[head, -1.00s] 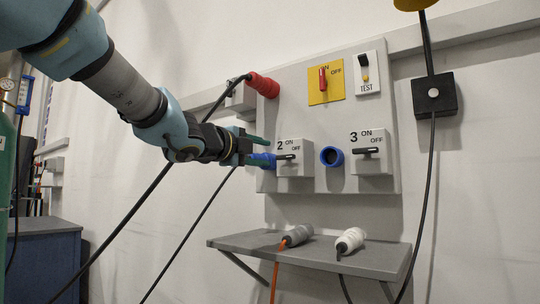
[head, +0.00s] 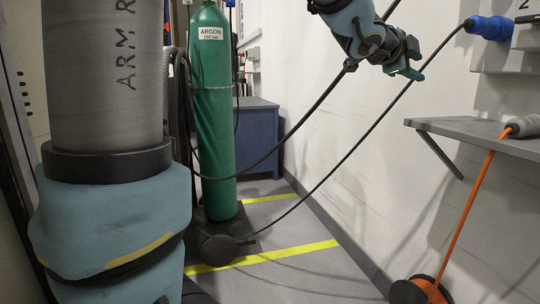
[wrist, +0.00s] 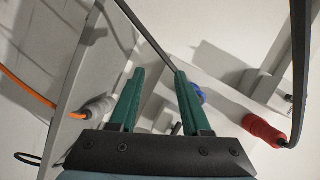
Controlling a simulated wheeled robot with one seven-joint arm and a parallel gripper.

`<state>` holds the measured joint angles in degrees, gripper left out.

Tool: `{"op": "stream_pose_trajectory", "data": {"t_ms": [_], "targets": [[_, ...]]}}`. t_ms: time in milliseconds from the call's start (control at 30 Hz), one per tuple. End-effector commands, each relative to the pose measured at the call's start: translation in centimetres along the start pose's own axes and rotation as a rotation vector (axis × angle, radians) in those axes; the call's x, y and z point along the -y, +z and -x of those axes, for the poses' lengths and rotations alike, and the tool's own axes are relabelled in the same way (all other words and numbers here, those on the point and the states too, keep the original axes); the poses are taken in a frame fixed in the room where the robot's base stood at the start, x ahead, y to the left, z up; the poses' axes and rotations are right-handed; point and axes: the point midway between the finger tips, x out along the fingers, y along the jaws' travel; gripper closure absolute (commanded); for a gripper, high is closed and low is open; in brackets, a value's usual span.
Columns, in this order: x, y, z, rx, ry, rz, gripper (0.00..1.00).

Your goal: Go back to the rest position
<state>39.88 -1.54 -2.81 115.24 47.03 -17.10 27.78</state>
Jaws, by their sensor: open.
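My gripper (head: 412,72) hangs in the air at the upper right of the head view, to the left of the panel and apart from it. In the wrist view its two green fingers (wrist: 159,75) are spread, with nothing held between them. The blue plug (head: 490,28) sits in the panel at the right edge, its black cable running down left to the floor. In the wrist view the blue plug (wrist: 201,93) shows partly behind the right finger, and a black cable passes beyond the fingertips.
The grey shelf (head: 470,130) holds a grey connector (head: 522,126) with an orange cable. A green argon cylinder (head: 212,120) stands left of centre, before a blue cabinet (head: 257,140). A red plug (wrist: 264,130) shows in the wrist view. Yellow-striped floor lies between cylinder and wall.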

Motion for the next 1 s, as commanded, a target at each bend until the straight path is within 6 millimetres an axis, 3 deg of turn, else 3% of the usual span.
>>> {"op": "stream_pose_trajectory", "data": {"t_ms": [33, 200, 400, 500, 700, 900, 967, 1000], "targets": [[-1.5, 3.7, 0.5, 0.086, 0.026, 0.081, 0.53], [-7.2, 14.3, 3.7, 0.373, 0.096, 0.383, 0.53], [-15.6, 24.0, 10.8, 0.722, 0.152, 0.766, 0.53], [-20.2, 27.1, 15.2, 0.899, 0.169, 0.969, 0.53], [-28.1, 29.3, 23.1, 1.192, 0.181, 1.323, 0.53], [-34.0, 28.3, 29.4, 1.427, 0.178, 1.628, 0.53], [-35.6, 27.6, 31.1, 1.495, 0.176, 1.721, 0.53], [-33.9, 27.0, 31.2, 1.489, 0.174, 1.717, 0.53]]}}
